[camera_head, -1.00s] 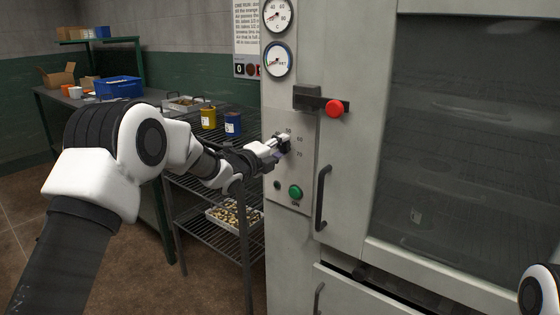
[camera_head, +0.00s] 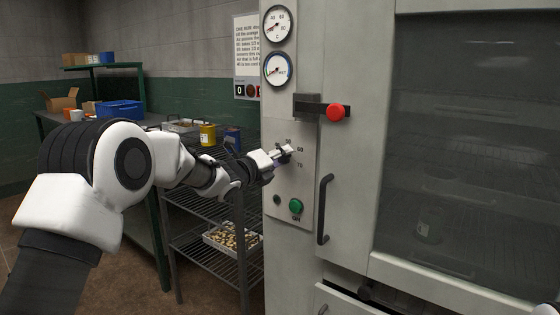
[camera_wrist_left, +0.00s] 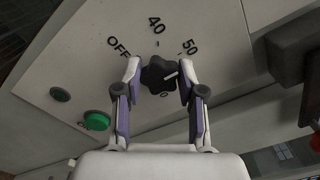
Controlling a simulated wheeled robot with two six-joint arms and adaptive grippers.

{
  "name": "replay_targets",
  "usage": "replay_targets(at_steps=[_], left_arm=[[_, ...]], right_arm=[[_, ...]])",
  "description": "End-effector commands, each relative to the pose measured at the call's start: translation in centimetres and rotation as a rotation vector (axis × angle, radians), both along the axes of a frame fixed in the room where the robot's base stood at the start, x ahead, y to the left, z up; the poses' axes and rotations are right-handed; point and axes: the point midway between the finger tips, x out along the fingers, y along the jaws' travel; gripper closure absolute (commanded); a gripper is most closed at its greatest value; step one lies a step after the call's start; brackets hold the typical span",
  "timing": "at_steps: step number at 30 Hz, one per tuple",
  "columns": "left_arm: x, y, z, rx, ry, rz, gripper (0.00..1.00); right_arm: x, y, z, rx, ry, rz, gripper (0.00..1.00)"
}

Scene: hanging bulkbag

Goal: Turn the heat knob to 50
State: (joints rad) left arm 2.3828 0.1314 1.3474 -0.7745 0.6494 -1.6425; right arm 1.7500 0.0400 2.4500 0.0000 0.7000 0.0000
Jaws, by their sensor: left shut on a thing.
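The heat knob (camera_wrist_left: 157,74) is a dark, lobed knob with a white pointer line, on the oven's pale control panel (camera_head: 286,187). In the left wrist view it sits between the two fingers of my left gripper (camera_wrist_left: 155,80), which is shut on it. The pointer line points right, below the printed 50 (camera_wrist_left: 190,47). OFF and 40 are printed left of and above the knob; another number is mostly hidden below it. In the head view my left gripper (camera_head: 283,155) reaches the panel and covers most of the knob. My right gripper is not in view.
A wire rack (camera_head: 212,257) with a tray stands left of the oven.

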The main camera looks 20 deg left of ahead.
Motion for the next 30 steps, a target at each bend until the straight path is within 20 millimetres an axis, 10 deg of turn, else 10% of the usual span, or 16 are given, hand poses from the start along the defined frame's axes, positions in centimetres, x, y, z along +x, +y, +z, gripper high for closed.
replay_targets(at_steps=[6, 7, 9, 20, 30], left_arm=[[0.0, -0.1, -0.4, 0.003, 0.008, -0.003, 0.96], [0.0, -0.1, -0.4, 0.003, 0.008, -0.003, 0.54], [0.0, -0.1, -0.4, 0.003, 0.007, -0.002, 0.35], [-0.4, 0.1, -0.1, -0.002, 0.004, 0.000, 0.35], [-7.5, 2.7, -0.1, -0.006, 0.004, 0.000, 0.35]], right_arm=[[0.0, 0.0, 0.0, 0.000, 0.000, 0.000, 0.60], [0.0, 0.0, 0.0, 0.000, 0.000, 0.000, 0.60], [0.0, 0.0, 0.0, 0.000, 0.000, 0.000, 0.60], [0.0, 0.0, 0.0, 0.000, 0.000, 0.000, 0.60], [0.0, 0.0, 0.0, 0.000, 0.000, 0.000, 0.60]])
